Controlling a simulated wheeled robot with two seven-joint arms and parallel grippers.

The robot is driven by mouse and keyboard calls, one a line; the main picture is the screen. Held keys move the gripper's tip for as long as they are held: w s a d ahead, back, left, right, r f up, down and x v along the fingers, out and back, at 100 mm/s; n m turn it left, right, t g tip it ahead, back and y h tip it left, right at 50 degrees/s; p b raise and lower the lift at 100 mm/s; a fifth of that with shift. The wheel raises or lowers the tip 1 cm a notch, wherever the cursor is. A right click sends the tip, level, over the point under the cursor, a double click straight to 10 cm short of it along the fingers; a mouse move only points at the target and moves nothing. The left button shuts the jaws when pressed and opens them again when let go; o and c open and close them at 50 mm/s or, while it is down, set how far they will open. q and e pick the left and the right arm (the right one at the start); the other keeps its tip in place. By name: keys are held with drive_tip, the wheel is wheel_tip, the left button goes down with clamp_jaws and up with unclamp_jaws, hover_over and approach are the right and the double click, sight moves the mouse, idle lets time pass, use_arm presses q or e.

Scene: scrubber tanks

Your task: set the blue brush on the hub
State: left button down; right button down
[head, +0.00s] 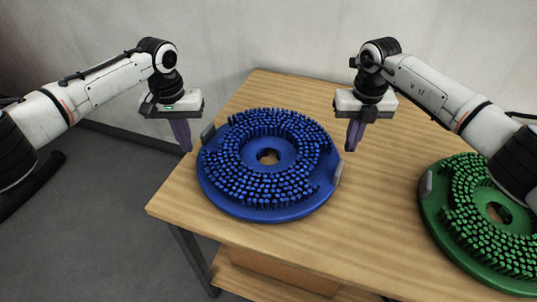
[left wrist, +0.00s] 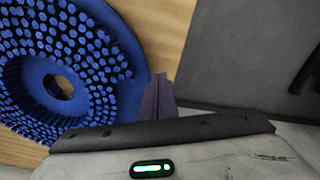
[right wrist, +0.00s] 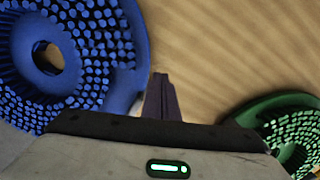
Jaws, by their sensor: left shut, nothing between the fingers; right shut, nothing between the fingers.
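The blue brush (head: 231,203) is a round disc with rings of blue bristles facing up and a hole in its middle. It lies on the wooden table, with a grey grip block (head: 208,132) at its left edge and another (head: 338,173) at its right. My left gripper (head: 187,150) is shut and empty, just left of the brush; the brush shows in the left wrist view (left wrist: 70,75). My right gripper (head: 350,150) is shut and empty, just right of the brush, which shows in the right wrist view (right wrist: 75,60). I see no hub in these views.
A green brush (head: 432,212) of the same kind lies at the table's right, partly behind my right arm. The wooden table (head: 385,225) has bare room between the two brushes and behind them. Its left edge runs close to the blue brush. A pale wall stands behind.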

use_arm(q)
drive_tip(key=shift+w+d+f, duration=0.1)
drive_tip(key=shift+d+f, duration=0.3)
drive_tip(key=shift+f, duration=0.15)
use_arm(e)
drive_tip(key=shift+w+a+f, duration=0.1)
drive_tip(key=shift+a+f, duration=0.3)
drive_tip(key=shift+f, duration=0.2)
use_arm(q)
drive_tip(key=shift+d, duration=0.35)
use_arm(e)
drive_tip(key=shift+a, duration=0.35)
